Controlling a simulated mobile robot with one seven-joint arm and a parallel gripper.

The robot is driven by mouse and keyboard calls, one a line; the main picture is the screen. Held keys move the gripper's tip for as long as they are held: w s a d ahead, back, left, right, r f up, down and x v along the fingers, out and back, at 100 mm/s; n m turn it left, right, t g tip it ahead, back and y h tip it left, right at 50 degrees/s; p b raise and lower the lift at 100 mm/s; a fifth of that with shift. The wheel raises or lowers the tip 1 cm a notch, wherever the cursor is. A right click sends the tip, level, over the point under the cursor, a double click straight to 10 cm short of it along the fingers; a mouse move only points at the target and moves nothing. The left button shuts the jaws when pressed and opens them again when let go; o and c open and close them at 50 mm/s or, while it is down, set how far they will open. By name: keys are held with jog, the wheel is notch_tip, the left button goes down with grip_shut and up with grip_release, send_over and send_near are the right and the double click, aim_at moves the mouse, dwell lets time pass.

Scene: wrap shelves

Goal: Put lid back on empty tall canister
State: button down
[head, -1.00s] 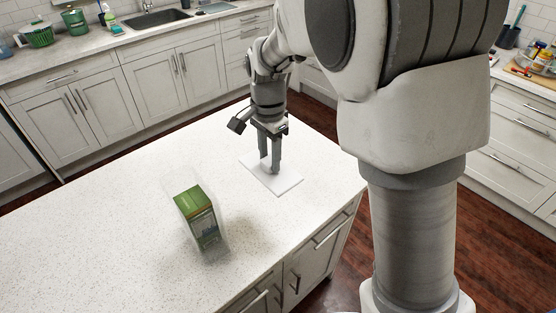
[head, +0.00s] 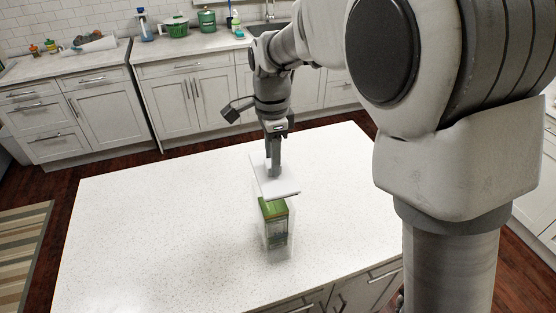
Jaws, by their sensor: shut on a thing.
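The tall canister (head: 277,243) stands upright on the island counter in the head view. It is clear, and a green box or package shows inside it. The flat white lid (head: 286,189) is in my gripper (head: 273,172), which is shut on its top side. The lid is above and slightly behind the canister in the picture and looks tilted. Its near edge comes close to the canister's top rim; I cannot tell whether they touch. The fingertips are partly hidden by the lid's handle area.
The white speckled island counter (head: 150,220) is clear around the canister. Its front edge with drawers lies close below. The back counter holds a green pot (head: 175,27), a green canister (head: 206,19) and a blue bottle (head: 144,26), well away.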

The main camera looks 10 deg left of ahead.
jog(key=shift+a, duration=0.2)
notch_tip(320, 180, down, 4)
jog(key=b, duration=0.3)
jog(key=shift+f+b, duration=0.1)
jog(key=shift+b, duration=0.2)
jog(key=shift+f+b, duration=0.4)
jog(key=shift+f, duration=0.3)
jog(key=shift+f, duration=0.75)
dwell(1.3)
grip_release()
dwell(0.5)
jog(key=shift+r, duration=0.15)
